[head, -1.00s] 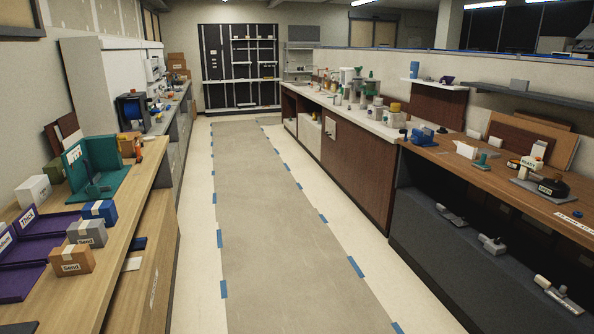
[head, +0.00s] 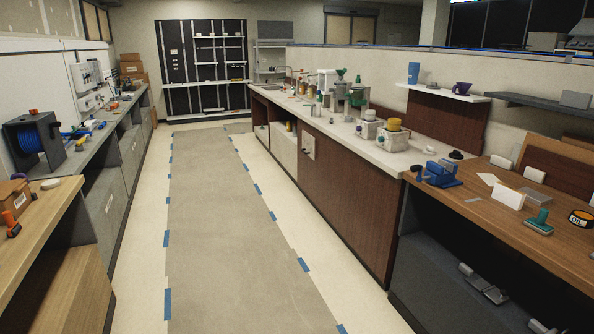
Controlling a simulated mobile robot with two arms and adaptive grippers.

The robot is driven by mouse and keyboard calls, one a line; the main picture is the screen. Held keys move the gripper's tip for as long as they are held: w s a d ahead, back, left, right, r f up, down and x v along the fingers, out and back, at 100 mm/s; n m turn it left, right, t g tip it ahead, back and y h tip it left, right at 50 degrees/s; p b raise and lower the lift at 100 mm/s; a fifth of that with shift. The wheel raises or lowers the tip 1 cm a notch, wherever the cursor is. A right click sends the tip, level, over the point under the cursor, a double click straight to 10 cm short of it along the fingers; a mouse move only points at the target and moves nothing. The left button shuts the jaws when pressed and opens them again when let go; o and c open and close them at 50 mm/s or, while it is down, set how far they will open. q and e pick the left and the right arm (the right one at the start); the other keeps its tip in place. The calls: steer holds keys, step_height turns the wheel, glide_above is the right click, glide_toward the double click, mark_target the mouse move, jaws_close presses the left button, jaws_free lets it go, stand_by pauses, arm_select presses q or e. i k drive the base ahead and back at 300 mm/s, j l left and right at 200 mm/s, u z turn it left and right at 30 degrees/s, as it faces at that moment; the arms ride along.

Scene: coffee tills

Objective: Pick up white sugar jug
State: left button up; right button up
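I cannot single out the white sugar jug with certainty. Several small items stand far off on the white counter (head: 345,133) along the right side. Among them is a white upright item (head: 327,82) at the back, too small to identify. Near it stand green-topped devices (head: 357,96). Closer on the same counter are two pale boxes, one with a yellow top (head: 394,125) and one with a purple-grey top (head: 369,116). Neither of my grippers shows in the head view.
A wide aisle floor (head: 225,220) edged with blue tape runs clear ahead. A wooden bench (head: 500,210) with a blue device (head: 440,173) is at right. A left bench holds a blue cable reel (head: 30,142). A dark shelf rack (head: 205,70) stands at the far end.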

mark_target(316, 109)
steer(key=i, duration=2.6)
